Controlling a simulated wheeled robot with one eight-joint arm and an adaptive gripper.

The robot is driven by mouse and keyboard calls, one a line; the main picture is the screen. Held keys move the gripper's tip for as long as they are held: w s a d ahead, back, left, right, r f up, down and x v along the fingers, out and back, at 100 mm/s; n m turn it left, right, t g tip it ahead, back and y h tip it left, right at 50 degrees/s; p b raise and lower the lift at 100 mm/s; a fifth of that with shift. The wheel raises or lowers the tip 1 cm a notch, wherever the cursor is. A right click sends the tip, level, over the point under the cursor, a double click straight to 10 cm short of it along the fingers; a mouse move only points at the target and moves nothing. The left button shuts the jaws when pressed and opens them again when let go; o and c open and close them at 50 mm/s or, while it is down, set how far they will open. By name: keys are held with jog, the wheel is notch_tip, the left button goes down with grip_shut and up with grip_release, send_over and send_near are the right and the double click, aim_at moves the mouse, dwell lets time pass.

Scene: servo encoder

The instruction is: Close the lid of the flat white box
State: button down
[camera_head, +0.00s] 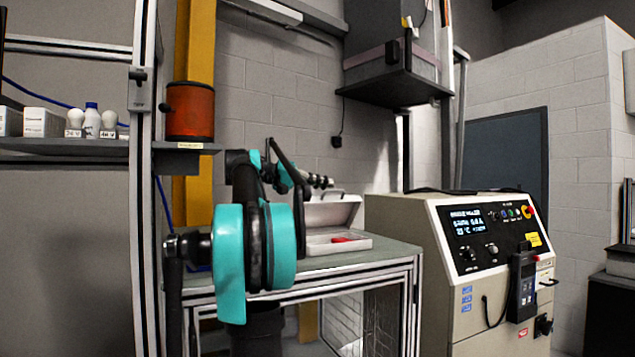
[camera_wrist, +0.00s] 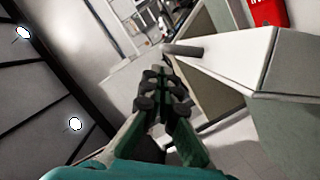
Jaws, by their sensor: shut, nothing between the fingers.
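The flat white box (camera_head: 358,246) sits on the worktable in the head view. Its lid (camera_head: 333,210) stands raised at the back, and a red item lies inside the tray. My gripper (camera_head: 326,182) is just above the lid's upper edge, pointing right; I cannot tell whether it touches the lid. In the wrist view my gripper (camera_wrist: 163,90) has its dark, green-sided fingers together with nothing between them. My arm hides the box's left part in the head view.
The worktable (camera_head: 385,257) has a little free top around the box. A control machine (camera_head: 420,255) stands close on its right. A dark shelf (camera_head: 395,91) hangs above. A left shelf (camera_head: 60,145) holds white bottles, and an orange-red cylinder (camera_head: 190,110) stands near it.

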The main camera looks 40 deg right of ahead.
jog(key=s+f+m+t, duration=0.1)
jog(key=s+f+m, duration=0.1)
jog(key=s+f, duration=0.1)
jog(key=s+a+f+m+t, duration=0.1)
jog(key=s+f+m, duration=0.2)
jog(key=s+f, duration=0.1)
jog(key=s+a+f+m+t, duration=0.1)
jog(key=s+f+m, duration=0.2)
jog(key=f, duration=0.1)
jog(key=shift+s+a+f, duration=0.1)
jog(key=shift+s+a, duration=0.15)
jog(key=shift+s, duration=0.05)
jog(key=shift+s+f, duration=0.15)
jog(key=shift+f, duration=0.4)
jog(key=shift+s+f, duration=0.15)
jog(key=shift+f, duration=0.4)
jog(key=shift+a, duration=0.1)
